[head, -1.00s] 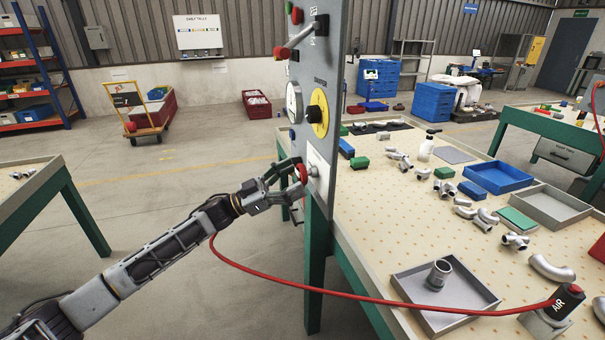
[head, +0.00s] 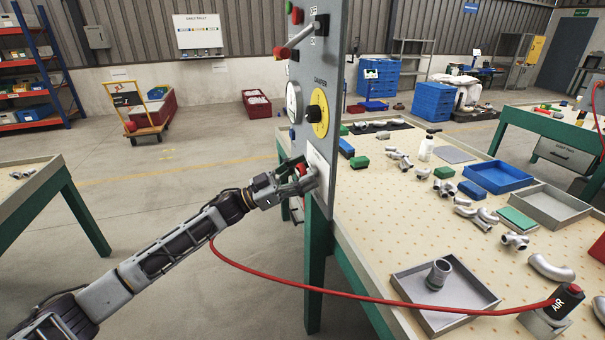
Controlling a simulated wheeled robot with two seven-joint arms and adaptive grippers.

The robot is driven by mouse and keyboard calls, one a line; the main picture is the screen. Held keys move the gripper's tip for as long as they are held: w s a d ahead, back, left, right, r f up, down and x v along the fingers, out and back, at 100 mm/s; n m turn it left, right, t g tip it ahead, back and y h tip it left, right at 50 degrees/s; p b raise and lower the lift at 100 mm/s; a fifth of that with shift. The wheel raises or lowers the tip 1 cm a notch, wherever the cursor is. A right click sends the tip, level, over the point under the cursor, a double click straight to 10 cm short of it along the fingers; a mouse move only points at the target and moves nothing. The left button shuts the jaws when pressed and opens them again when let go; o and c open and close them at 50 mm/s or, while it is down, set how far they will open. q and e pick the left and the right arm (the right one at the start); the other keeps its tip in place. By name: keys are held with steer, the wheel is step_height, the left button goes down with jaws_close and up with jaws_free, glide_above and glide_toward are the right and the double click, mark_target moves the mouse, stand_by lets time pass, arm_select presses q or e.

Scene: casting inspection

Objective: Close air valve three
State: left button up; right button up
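A grey control panel (head: 327,88) stands at the left edge of the workbench. Low on it is a white plate (head: 317,160) with a red valve handle (head: 300,169) in front. My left gripper (head: 303,177) reaches the handle from the left, with its fingers close around the red part; it looks shut on it. The fingers hide part of the handle, and I cannot read a valve number there. A red lever (head: 281,53) sticks out higher on the panel. My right gripper is not in view.
Above the plate are a yellow dial with a black knob (head: 315,113) and a round gauge (head: 292,102). A red hose (head: 400,304) runs to an AIR block (head: 567,298). Metal fittings and trays cover the bench (head: 372,215).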

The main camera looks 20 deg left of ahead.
arm_select(q)
steer(key=c, duration=0.5)
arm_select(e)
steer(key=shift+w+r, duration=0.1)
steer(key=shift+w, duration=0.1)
